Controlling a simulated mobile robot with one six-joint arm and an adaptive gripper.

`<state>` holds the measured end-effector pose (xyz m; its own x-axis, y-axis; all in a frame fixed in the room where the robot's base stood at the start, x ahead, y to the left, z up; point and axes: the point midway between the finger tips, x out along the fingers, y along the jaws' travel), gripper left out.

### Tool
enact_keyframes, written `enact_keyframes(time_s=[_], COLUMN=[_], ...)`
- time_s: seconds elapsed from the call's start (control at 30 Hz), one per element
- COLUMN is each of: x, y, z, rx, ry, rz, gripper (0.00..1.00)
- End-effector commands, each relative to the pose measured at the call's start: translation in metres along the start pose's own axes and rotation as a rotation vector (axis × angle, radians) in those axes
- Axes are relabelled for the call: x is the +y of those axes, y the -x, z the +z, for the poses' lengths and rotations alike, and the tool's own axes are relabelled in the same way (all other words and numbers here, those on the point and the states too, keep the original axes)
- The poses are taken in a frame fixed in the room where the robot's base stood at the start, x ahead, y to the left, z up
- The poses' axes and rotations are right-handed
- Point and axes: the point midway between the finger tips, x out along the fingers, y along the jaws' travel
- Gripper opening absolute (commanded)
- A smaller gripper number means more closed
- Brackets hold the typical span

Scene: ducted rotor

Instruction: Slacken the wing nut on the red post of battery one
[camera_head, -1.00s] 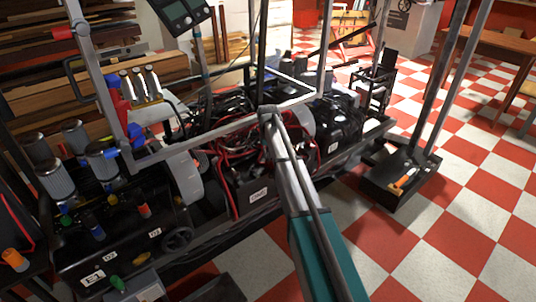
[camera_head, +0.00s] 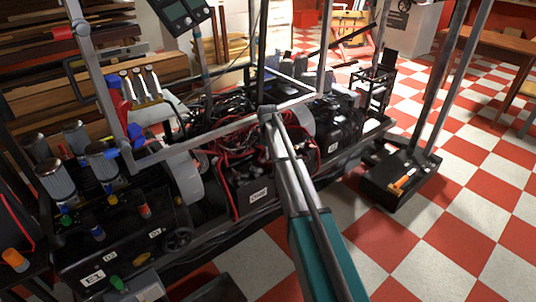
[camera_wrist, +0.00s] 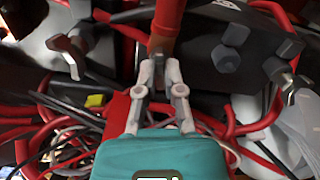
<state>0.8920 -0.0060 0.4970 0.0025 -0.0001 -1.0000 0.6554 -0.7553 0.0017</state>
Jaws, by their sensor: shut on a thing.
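In the wrist view my gripper (camera_wrist: 158,72) is shut, its two grey fingertips close together on a small brownish piece, which looks like the wing nut (camera_wrist: 160,46). It sits just below a thick red sleeve or cable (camera_wrist: 169,16) at the top middle. The fingers cover part of the nut, and I cannot make out the post's thread or how far the nut is turned. In the head view a black battery box (camera_head: 250,192) with a white label stands left of my arm. My gripper's fingertips cannot be made out there.
Red and black cables (camera_head: 225,160) crowd around the batteries. A grey metal frame bar (camera_head: 225,128) crosses close to my arm. In the wrist view, dark bolt-like pieces (camera_wrist: 226,58) stand right of my fingers and a brownish winged piece (camera_wrist: 72,46) left. Checkered floor lies open at right.

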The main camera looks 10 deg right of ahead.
Motion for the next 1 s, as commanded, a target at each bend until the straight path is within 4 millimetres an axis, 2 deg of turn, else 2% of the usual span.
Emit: enact_keyframes(time_s=[0.5, 0.53, 0.7, 1.0], x=[-0.0009, -0.0009, -0.0008, -0.0004], y=[-0.0008, -0.0008, -0.0006, -0.0002], z=[0.0018, 0.0018, 0.0012, 0.0005], rx=[-0.004, -0.004, -0.003, -0.001], ry=[0.027, 0.027, 0.027, 0.027], rz=[-0.002, -0.002, -0.002, -0.001], gripper=[0.0, 0.14, 0.46, 0.46])
